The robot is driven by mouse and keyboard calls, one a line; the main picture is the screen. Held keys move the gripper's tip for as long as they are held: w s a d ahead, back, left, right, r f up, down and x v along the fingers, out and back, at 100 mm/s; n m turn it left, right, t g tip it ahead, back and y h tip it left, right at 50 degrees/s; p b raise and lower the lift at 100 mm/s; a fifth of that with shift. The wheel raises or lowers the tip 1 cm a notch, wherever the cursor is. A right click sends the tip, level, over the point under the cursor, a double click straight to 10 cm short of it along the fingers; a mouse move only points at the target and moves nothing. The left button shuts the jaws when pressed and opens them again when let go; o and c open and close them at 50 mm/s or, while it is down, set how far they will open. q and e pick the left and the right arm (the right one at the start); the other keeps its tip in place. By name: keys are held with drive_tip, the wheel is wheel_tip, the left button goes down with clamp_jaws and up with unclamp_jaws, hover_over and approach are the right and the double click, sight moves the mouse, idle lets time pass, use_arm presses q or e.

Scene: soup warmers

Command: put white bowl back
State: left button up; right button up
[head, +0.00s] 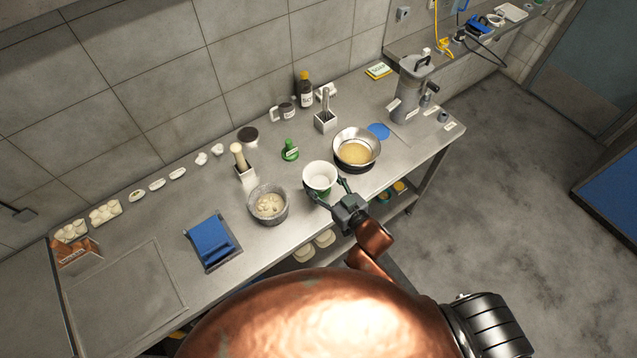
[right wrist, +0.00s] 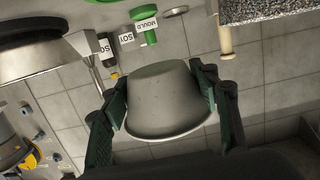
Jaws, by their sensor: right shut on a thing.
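The white bowl (head: 320,176) is in my right gripper (head: 327,188), near the front edge of the steel counter (head: 170,225). One finger is on each side of the bowl, and its open top faces up in the head view. In the right wrist view the bowl (right wrist: 168,100) shows greyish between the two dark green fingers of my right gripper (right wrist: 160,85), which touch its sides. Whether the bowl's base touches the counter is hard to tell. My left gripper is not in view.
A steel pan with yellowish liquid (head: 355,153) stands right of the bowl, and a pot with pale pieces (head: 268,206) stands to its left. A green mould (head: 290,151) stands behind. A grey metal dispenser (head: 413,90) stands at the right end.

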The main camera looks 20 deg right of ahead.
sight(319, 178)
drive_tip(key=w+f, duration=0.2)
drive_tip(key=f, duration=0.1)
drive_tip(key=w+f+b, duration=0.1)
drive_tip(key=shift+w+d+f, duration=0.25)
drive_tip(key=shift+w+d, duration=0.05)
drive_tip(key=shift+w+d+f, duration=0.1)
drive_tip(key=shift+w+f, duration=0.2)
drive_tip(key=shift+f, duration=0.1)
drive_tip(key=shift+w+f, duration=0.2)
wheel_tip(319, 178, down, 3)
drive_tip(key=shift+f+b, duration=0.15)
drive_tip(key=shift+b, duration=0.3)
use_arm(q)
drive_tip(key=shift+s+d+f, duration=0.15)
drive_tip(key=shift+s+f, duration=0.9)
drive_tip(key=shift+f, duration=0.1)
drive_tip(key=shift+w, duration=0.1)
use_arm(e)
drive_tip(key=o, duration=1.2)
drive_tip(key=shift+f, duration=0.1)
drive_tip(key=shift+o, duration=0.2)
